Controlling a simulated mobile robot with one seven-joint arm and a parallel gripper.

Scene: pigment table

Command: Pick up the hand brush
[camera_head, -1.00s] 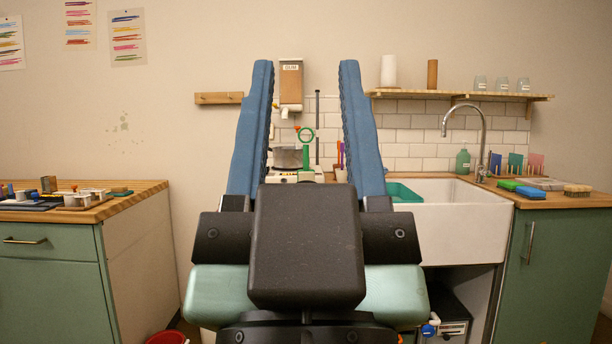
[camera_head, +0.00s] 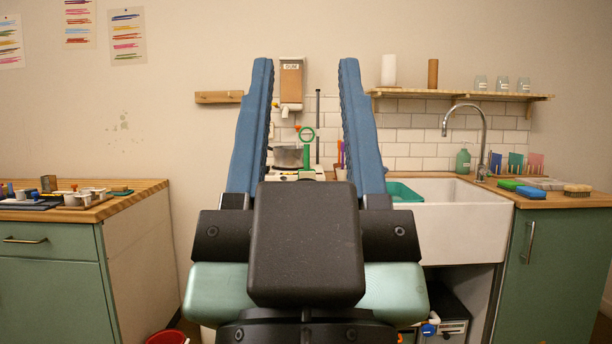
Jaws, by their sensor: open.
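My gripper (camera_head: 306,75) fills the middle of the head view. Its two blue fingers stand upright and wide apart, with nothing held between them. What looks like the hand brush (camera_head: 577,190), with a wooden back and bristles, lies on the right-hand counter (camera_head: 557,201), right of the sink. It is small in view and well apart from my gripper, off to the right. My gripper hides part of the back counter and the left part of the sink.
A white sink (camera_head: 458,219) with a tall tap (camera_head: 484,140) stands right of centre. Blue and green blocks (camera_head: 530,192) lie near the brush. A shelf (camera_head: 460,95) hangs above. A wooden-topped cabinet (camera_head: 140,194) with small pots stands left. A red bucket (camera_head: 166,337) is on the floor.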

